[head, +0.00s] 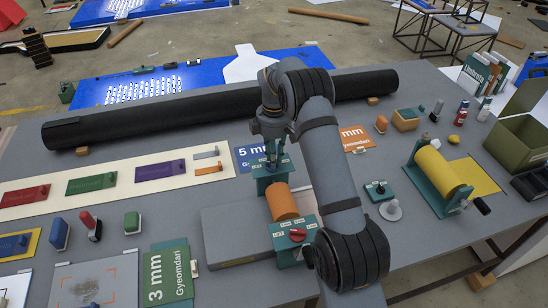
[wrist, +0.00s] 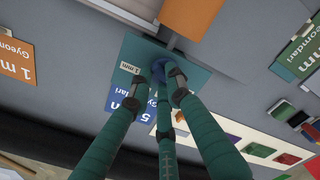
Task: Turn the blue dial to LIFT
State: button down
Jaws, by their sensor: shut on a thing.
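The blue dial (wrist: 159,70) sits on a teal block in the wrist view, mostly covered by my fingers. My gripper (wrist: 165,85) has its three teal fingers closed around it. In the head view my gripper (head: 271,160) points down onto the far teal block (head: 266,184), and the dial itself is hidden there. The LIFT mark for this dial cannot be made out. An orange roller (head: 282,202) joins the far block to a near teal block (head: 288,252), which carries a red dial (head: 297,234) and a LIFT label.
A long black roll (head: 190,115) lies behind my gripper. A small teal switch box (head: 378,190) and a yellow roller (head: 441,172) stand to the right. A cream board (head: 120,184) with coloured blocks lies left. A green "3 mm" card (head: 168,275) lies in front.

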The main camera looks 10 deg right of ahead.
jog(key=c, duration=1.6)
grip_release()
jog(key=shift+c, duration=0.2)
notch_tip(320, 180, up, 12)
notch_tip(320, 180, down, 12)
jog(key=shift+f, duration=0.1)
